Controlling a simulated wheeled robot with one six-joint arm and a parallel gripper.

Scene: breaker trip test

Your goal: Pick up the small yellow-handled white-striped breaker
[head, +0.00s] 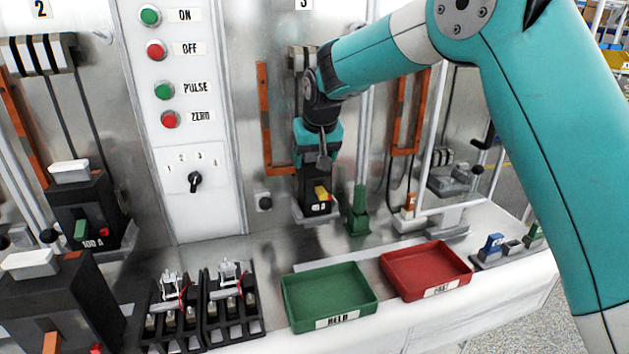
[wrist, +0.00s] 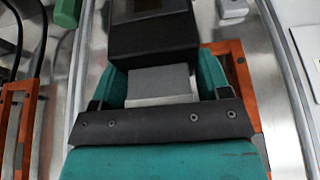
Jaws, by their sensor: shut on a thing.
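The breaker (head: 316,209) is a small black block with a yellow handle and a white label at the foot of station 3 in the head view. It is upright over a pale base plate; I cannot tell if it touches the plate. My gripper (head: 318,160) points down onto it from above. In the wrist view, the teal fingers of my gripper (wrist: 162,84) are closed on either side of a pale grey block, with the breaker's black body (wrist: 150,35) just beyond. The white stripe is not clear, and the finger contact is hidden in the head view.
A green HELD tray (head: 330,295) and a red tray (head: 425,268) lie on the bench in front, both empty. Orange brackets (head: 267,120) flank the station. A green post (head: 359,212) stands close to the right. Larger black breakers (head: 90,215) stand at left.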

